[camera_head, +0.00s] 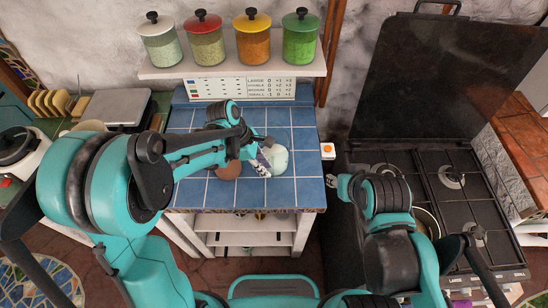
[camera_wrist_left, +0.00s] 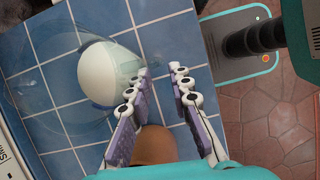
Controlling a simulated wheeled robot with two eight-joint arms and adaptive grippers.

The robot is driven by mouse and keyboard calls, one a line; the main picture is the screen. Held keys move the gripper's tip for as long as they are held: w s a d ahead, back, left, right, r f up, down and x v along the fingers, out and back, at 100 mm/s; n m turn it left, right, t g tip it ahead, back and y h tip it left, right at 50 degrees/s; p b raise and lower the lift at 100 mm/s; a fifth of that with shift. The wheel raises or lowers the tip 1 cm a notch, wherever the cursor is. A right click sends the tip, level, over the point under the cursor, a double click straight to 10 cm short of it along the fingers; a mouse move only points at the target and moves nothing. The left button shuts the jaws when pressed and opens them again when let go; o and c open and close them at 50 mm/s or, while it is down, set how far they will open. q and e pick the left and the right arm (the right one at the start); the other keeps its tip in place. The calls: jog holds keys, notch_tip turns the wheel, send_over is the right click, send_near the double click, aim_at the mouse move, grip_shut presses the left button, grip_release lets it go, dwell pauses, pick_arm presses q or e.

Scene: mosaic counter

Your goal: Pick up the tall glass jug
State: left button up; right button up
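The glass jug (camera_head: 279,160) looks like a clear vessel with pale, whitish-green contents, on the blue tiled counter. In the left wrist view the jug (camera_wrist_left: 104,72) shows a transparent outline around the pale part, left of the fingers. My left gripper (camera_head: 262,163) is just beside the jug on its left. In the wrist view its fingers (camera_wrist_left: 164,92) are apart with nothing held between them, and the left finger overlaps the jug's edge; contact cannot be told. My right arm is over the stove side; its fingers cannot be made out clearly.
A brown rounded object (camera_head: 228,169) sits left of the jug, and shows below the fingers in the wrist view (camera_wrist_left: 155,146). The tiled counter (camera_head: 297,137) is clear behind the jug. A shelf (camera_head: 233,68) with several lidded jars hangs above. A black stove (camera_head: 460,175) stands right.

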pick_arm(q)
jog(key=b+x, duration=0.1)
jog(key=x, duration=0.3)
jog(key=shift+s+f, duration=0.1)
grip_shut()
jog(key=shift+r, duration=0.6)
jog(key=s+d+r+p, duration=0.3)
jog(key=s+d+r, duration=0.2)
jog(key=d+r, duration=0.5)
jog(key=shift+s+d, duration=0.25)
